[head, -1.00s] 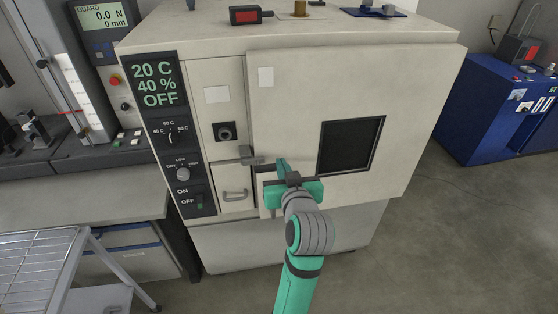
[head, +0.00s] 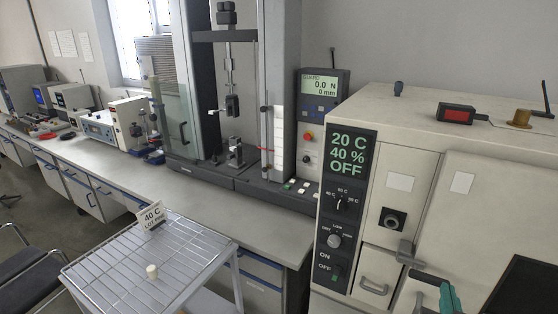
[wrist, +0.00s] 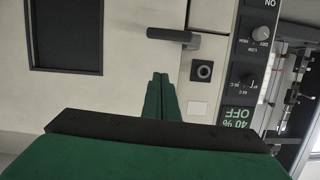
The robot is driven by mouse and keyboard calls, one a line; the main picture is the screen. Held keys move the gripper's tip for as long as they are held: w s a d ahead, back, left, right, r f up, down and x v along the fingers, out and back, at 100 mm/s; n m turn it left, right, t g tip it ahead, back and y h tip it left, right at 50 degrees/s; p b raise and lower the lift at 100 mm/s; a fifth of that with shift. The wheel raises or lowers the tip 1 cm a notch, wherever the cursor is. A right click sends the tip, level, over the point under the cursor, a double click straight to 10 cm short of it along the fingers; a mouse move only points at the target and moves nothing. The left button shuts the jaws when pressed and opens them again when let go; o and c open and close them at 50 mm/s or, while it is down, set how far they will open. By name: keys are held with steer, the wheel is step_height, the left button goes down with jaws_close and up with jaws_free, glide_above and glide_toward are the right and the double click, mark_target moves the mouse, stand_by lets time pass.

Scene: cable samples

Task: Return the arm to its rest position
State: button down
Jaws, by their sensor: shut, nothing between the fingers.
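My gripper (head: 447,298) shows at the bottom right of the head view, in front of the cream chamber (head: 420,140). In the wrist view my green gripper fingers (wrist: 158,98) are together, with nothing between them. They are in front of the chamber's closed door (wrist: 100,95), apart from the door handle (wrist: 172,36). The handle (head: 408,256) also shows in the head view, just left of my gripper. The chamber's panel (head: 345,200) reads 20 C, 40 %, OFF. Most of my arm is out of the head view.
A wire-rack cart (head: 120,262) with a small white cylinder (head: 152,271) and a 40 C card (head: 151,215) stands at the front left. A tensile tester (head: 235,110) and other instruments line the bench (head: 200,190). Small items, including a red-faced box (head: 457,115), sit on the chamber top.

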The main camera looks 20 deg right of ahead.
steer(key=w+a+f+n+t+y, duration=0.15)
steer(key=a+f+n+y, duration=0.3)
steer(key=a+f, duration=1.65)
steer(key=s+a+f+n+t+y, duration=0.2)
steer(key=s+a+y, duration=0.4)
steer(key=s+a, duration=1.3)
steer(key=a+f+n, duration=0.1)
steer(key=a+n, duration=0.1)
steer(key=a, duration=0.2)
steer(key=shift+s+a+n+t, duration=0.35)
steer(key=shift+a, duration=0.05)
